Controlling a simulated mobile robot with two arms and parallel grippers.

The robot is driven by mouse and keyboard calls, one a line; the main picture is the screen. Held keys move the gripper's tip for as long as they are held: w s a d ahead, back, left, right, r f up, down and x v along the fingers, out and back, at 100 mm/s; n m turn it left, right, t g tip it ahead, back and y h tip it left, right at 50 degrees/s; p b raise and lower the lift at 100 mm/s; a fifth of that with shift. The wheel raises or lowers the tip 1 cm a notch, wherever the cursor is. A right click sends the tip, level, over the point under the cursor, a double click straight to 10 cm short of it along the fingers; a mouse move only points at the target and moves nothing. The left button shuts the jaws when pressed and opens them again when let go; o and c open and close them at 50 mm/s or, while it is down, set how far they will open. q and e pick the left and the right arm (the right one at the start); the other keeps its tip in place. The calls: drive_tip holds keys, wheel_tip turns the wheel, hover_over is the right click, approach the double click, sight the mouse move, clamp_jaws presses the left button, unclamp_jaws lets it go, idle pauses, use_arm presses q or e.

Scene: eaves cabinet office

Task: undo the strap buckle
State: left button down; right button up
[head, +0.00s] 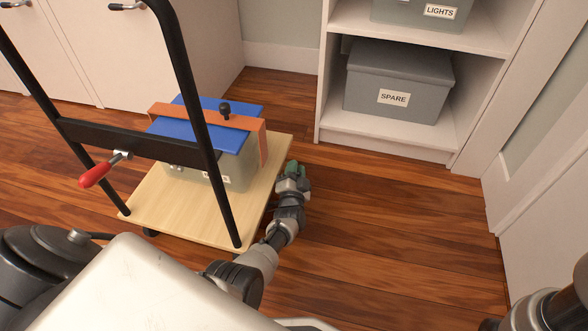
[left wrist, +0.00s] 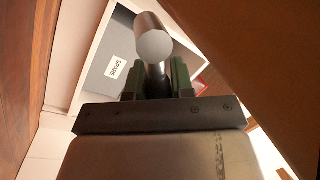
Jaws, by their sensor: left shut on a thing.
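A grey box (head: 232,172) with a blue lid (head: 190,128) stands on the cart, an orange strap (head: 180,112) running over it and down its right side. A black knob (head: 225,109) stands up from the strap on top. My left gripper (head: 292,169), with green fingers, is low beside the cart's right edge, to the right of the strap's hanging end. In the left wrist view its fingers (left wrist: 160,80) are shut on a round-ended grey metal cylinder (left wrist: 153,47). I cannot tell whether this is part of the buckle. My right gripper is out of view.
The cart's wooden deck (head: 165,212) carries the box. Its black handle frame (head: 190,90) with a red lever (head: 95,175) rises in front. A shelf (head: 340,128) at the back holds a box labelled SPARE (head: 398,82). The floor (head: 400,220) on the right is clear.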

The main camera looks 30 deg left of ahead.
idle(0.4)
use_arm(q)
drive_tip(key=c, duration=1)
unclamp_jaws()
drive_tip(key=shift+o, duration=0.2)
